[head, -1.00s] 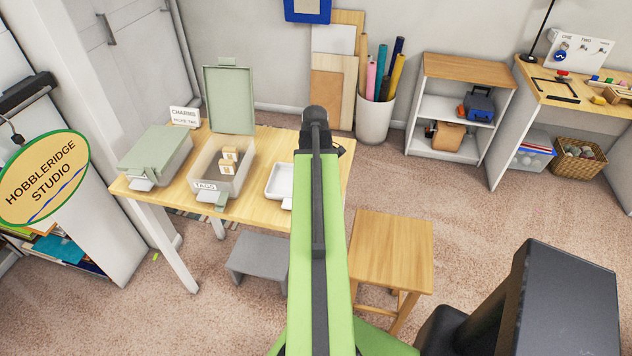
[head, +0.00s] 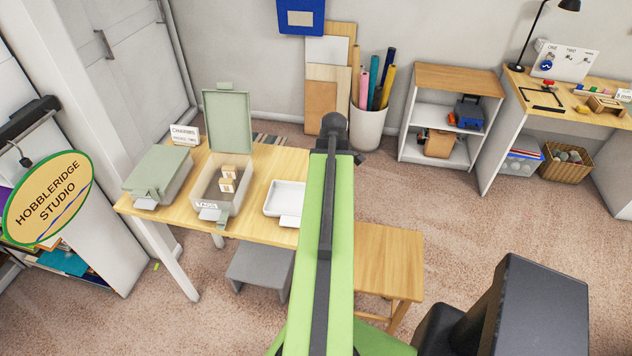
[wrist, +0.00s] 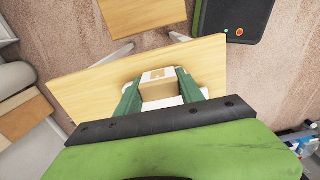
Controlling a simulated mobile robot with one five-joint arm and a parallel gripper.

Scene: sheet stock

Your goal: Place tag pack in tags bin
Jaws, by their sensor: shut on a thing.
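In the wrist view, my gripper (wrist: 158,92) is shut on a tan tag pack (wrist: 158,78), held between its two green fingers above the wooden table (wrist: 88,92). In the head view my arm hides the gripper and the held pack. The clear tags bin (head: 206,204) stands on the table, left of my arm. Its green lid (head: 227,122) is up at the back. Two small tan packs (head: 228,179) lie inside it.
A closed green-lidded bin (head: 160,172) stands left of the tags bin, with a CHARMS card (head: 184,134) behind it. A white tray (head: 285,198) lies to its right. A wooden stool (head: 390,262) and grey step (head: 258,268) stand near the table.

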